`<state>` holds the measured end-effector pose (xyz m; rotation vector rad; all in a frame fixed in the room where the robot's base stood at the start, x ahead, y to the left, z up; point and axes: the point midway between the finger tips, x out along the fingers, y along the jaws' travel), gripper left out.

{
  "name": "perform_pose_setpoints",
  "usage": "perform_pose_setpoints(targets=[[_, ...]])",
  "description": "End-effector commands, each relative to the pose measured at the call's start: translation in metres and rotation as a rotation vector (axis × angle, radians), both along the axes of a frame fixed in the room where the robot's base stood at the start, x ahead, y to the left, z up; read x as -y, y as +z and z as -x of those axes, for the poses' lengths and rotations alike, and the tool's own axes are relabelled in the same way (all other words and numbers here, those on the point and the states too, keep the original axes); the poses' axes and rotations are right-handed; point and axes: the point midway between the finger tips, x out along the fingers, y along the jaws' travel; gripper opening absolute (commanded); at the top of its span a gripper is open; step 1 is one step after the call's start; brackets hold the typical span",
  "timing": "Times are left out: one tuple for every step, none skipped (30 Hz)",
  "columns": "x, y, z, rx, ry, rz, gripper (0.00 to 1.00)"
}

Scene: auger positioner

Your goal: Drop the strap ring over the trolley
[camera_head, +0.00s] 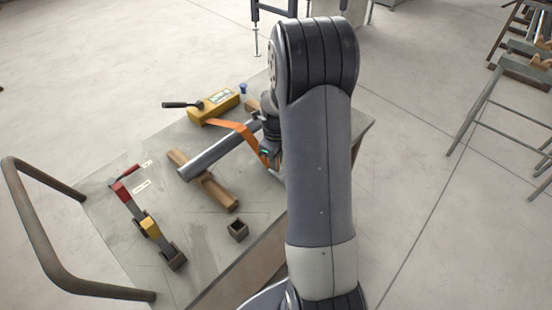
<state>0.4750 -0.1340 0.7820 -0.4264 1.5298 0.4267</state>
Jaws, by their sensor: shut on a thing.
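An orange strap (232,125) runs from beside a yellow block with a black handle (214,105) across the far part of the grey bench top toward my gripper (268,154). My gripper is partly hidden behind my own arm. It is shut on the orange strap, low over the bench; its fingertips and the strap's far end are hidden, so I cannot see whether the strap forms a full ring. The bench (105,235) has a bent tube handle (38,232) at its left, like a trolley; its wheels are not visible.
A grey pipe (215,150) lies over wooden bars (218,192) near the strap. A red piece (121,192), a yellow piece (150,227) and a small open dark box (238,230) sit nearer. A trestle rack (520,105) stands right.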

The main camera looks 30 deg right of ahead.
Motion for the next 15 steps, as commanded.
perform_pose_setpoints(targets=[[0.0, -0.0022, 0.0, 0.0, 0.0, 0.0, 0.0], [0.0, -0.003, 0.0, 0.0, 0.0, 0.0, 0.0], [0.0, -0.004, 0.0, 0.0, 0.0, 0.0, 0.0], [0.0, -0.0047, 0.0, 0.0, 0.0, 0.0, 0.0], [0.0, -0.0055, 0.0, 0.0, 0.0, 0.0, 0.0], [0.0, -0.0065, 0.0, 0.0, 0.0, 0.0, 0.0], [0.0, -0.0072, 0.0, 0.0, 0.0, 0.0, 0.0], [0.0, -0.0078, 0.0, 0.0, 0.0, 0.0, 0.0], [0.0, -0.0072, -0.0001, 0.0, 0.0, 0.0, 0.19], [0.0, -0.0068, -0.0001, 0.0, 0.0, 0.0, 0.22], [0.0, -0.0068, -0.0001, 0.0, 0.0, 0.0, 0.24], [0.0, -0.0068, -0.0001, 0.0, 0.0, 0.0, 0.28], [0.0, -0.0068, -0.0001, 0.0, 0.0, 0.0, 0.3], [0.0, -0.0068, -0.0001, 0.0, 0.0, 0.0, 0.33], [0.0, -0.0068, -0.0001, 0.0, 0.0, 0.0, 0.36]])
